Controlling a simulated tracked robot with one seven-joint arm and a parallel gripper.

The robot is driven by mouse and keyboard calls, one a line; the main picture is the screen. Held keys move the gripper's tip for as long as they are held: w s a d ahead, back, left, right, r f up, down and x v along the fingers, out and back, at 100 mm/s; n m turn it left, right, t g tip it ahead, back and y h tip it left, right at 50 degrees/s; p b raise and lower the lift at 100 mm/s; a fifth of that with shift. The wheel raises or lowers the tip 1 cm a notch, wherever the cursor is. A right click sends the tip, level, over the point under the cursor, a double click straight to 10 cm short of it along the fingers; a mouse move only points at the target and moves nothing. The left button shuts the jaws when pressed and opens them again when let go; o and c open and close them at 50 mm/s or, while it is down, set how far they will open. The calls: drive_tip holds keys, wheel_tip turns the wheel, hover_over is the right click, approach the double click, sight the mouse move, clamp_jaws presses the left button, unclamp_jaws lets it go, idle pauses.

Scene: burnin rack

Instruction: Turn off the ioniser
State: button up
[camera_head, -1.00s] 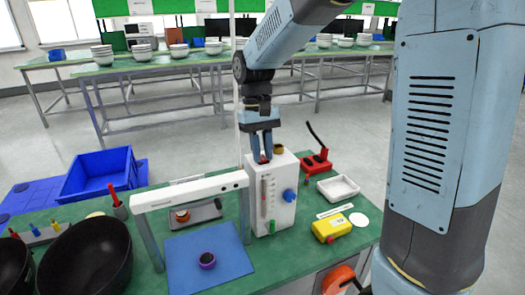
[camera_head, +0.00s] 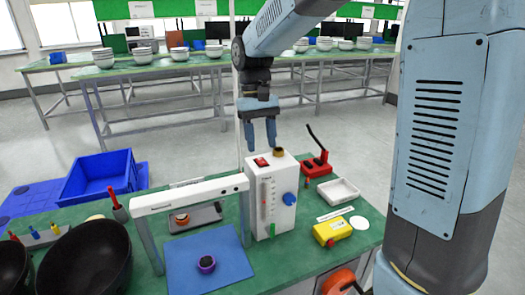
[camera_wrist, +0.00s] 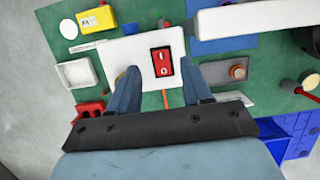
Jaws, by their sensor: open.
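A white box (camera_head: 271,199) stands upright on the green bench, with a blue knob (camera_head: 289,198) and a tube gauge on its front. A red rocker switch (camera_head: 261,162) is on its top, beside a dark-yellow round part (camera_head: 279,152). The switch also shows in the wrist view (camera_wrist: 162,62); I cannot tell which way it is pressed. A white bar on legs (camera_head: 190,195) spans the blue mat beside the box. No label naming the ioniser is readable. My gripper (camera_head: 260,147) is open and empty just above the box top, its fingers (camera_wrist: 160,85) pointing down.
A red device with a black lever (camera_head: 318,164) and a white tray (camera_head: 338,190) are right of the box, with a yellow device (camera_head: 332,232) in front. Black bowls (camera_head: 87,262) and a blue bin (camera_head: 100,175) are left.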

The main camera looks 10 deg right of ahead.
drive_tip(key=v, duration=1)
drive_tip(key=s+d+f+m+t, duration=0.3)
drive_tip(key=s+d+t, duration=0.5)
drive_tip(key=s+d, duration=0.9)
drive_tip(key=s+f, duration=0.1)
drive_tip(key=s, duration=0.2)
drive_tip(key=shift+s+y, duration=0.15)
drive_tip(key=shift+y, duration=0.25)
drive_tip(key=shift+f, duration=0.15)
drive_tip(key=shift+c, duration=0.3)
